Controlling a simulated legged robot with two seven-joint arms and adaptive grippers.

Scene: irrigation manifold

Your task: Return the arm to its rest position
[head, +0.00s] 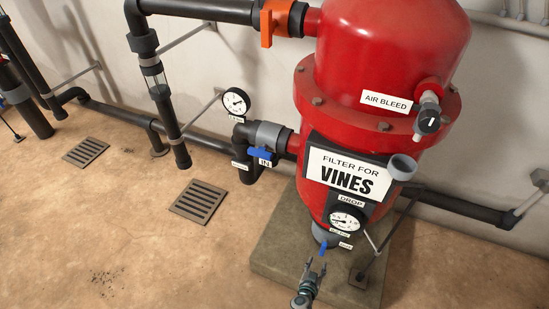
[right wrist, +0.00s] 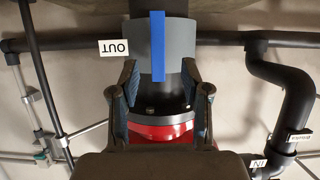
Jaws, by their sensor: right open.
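My right gripper (head: 315,266) is open and empty at the bottom of the head view, just below the foot of the red filter tank (head: 388,45). In front of it is a grey valve (head: 326,236) with a blue lever (head: 323,248). In the right wrist view my open right gripper (right wrist: 158,98) has one finger on each side of the lower part of the blue lever (right wrist: 157,45). I cannot tell whether the fingers touch the valve. A white label reading OUT (right wrist: 114,48) shows upside down beside it. My left gripper is not in view.
The tank stands on a concrete plinth (head: 275,250). A pressure gauge (head: 346,221) and a thin strut (head: 380,240) are close to my right gripper. The IN valve's blue lever (head: 262,153) is up and left. Floor with a drain grate (head: 199,201) is open at left.

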